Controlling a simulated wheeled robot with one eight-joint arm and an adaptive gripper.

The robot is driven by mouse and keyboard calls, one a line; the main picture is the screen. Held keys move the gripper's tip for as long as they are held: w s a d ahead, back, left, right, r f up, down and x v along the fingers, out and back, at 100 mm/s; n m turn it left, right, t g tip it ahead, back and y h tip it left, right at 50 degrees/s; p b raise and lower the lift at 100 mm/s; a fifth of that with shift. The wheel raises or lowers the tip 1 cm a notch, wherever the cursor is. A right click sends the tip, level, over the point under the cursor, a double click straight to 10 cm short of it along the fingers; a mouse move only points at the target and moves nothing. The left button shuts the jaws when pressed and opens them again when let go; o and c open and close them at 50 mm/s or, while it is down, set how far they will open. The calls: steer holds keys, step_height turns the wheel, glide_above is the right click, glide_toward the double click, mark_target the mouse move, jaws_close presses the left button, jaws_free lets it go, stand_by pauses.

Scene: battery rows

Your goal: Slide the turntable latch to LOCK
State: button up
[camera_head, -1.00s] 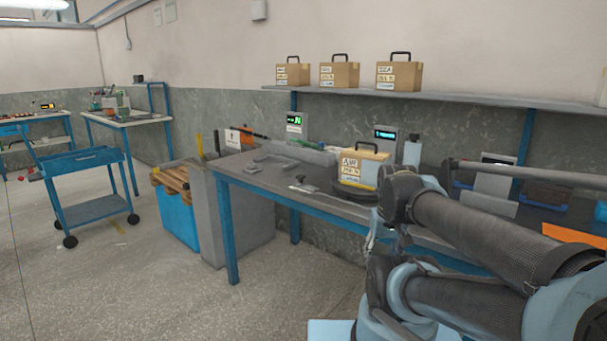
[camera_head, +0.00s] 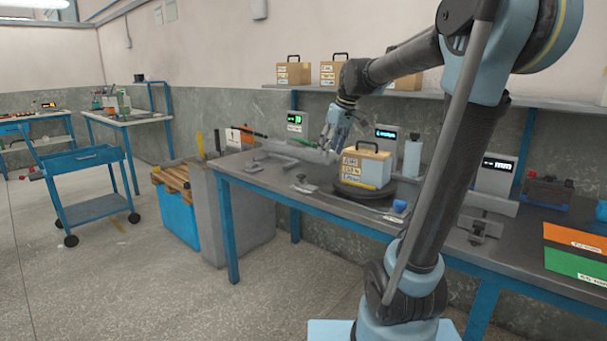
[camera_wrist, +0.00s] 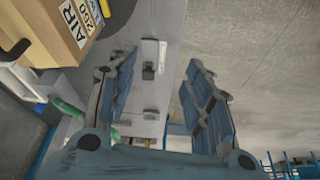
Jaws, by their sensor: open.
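The dark round turntable (camera_head: 376,190) stands on the bench and bears a tan battery box (camera_head: 354,168) with a black handle. A small plate with a dark knob, which looks like the latch (camera_head: 303,188), lies left of the turntable near the bench's front edge. In the wrist view a dark knob (camera_wrist: 149,71) sits on a grey plate beside a small white label, whose words are too small to read. My gripper (camera_head: 332,137) is open and empty, up left of the box. In the wrist view its fingers (camera_wrist: 163,62) stand apart, with the knob showing between them.
The box (camera_wrist: 62,25) fills the upper left of the wrist view, close to my left finger. A blue knob (camera_head: 399,206) is right of the turntable. A shelf (camera_head: 560,106) with boxes runs above. Grey brackets (camera_head: 272,160) lie at the bench's left end.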

steer(key=w+a+r+n, duration=0.2)
steer(key=w+a+r, duration=0.15)
steer(key=w, duration=0.35)
glide_toward(302, 175)
steer(key=shift+y, duration=0.3)
steer(key=x, duration=0.7)
steer(key=shift+f, duration=0.45)
steer(key=shift+c, duration=0.3)
